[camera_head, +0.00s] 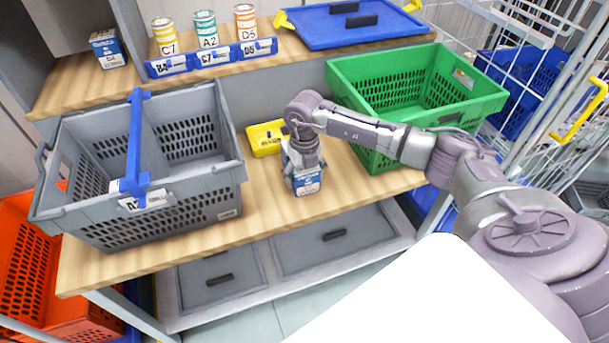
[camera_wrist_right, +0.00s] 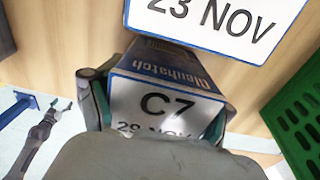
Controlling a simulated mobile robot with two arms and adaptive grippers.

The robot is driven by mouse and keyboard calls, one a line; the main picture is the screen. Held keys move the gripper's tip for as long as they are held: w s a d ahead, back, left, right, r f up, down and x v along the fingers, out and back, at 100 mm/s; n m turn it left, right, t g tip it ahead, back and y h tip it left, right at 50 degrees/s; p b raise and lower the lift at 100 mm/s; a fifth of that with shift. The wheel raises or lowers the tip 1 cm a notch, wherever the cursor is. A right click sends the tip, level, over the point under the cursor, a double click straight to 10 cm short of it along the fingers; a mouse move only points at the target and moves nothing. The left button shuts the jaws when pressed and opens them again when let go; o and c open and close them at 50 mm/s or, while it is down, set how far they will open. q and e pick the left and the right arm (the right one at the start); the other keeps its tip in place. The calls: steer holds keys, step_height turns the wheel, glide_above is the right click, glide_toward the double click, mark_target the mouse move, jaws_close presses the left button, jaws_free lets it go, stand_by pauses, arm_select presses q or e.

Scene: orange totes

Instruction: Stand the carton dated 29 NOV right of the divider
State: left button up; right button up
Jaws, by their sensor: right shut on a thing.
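My right gripper (camera_head: 303,165) is shut on a blue-and-white carton (camera_head: 308,183) over the wooden bench, right of the grey crate (camera_head: 222,190). I cannot tell whether the carton touches the bench. In the right wrist view the carton (camera_wrist_right: 165,100) sits between the fingers of my right gripper (camera_wrist_right: 160,115), with C7 and a partly covered 29 NOV on its near face. A larger date label, cropped at the top, shows beyond it. A blue divider (camera_head: 134,145) crosses the grey crate, which looks empty on both sides. My left gripper (camera_wrist_right: 61,103) is small in the right wrist view, fingers apart.
A yellow box (camera_head: 265,138) lies on the bench behind the carton. A green crate (camera_head: 400,92) stands to the right.

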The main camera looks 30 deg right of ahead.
steer(key=shift+s+f, duration=0.1)
steer(key=shift+f, duration=0.05)
steer(key=shift+c, duration=0.9)
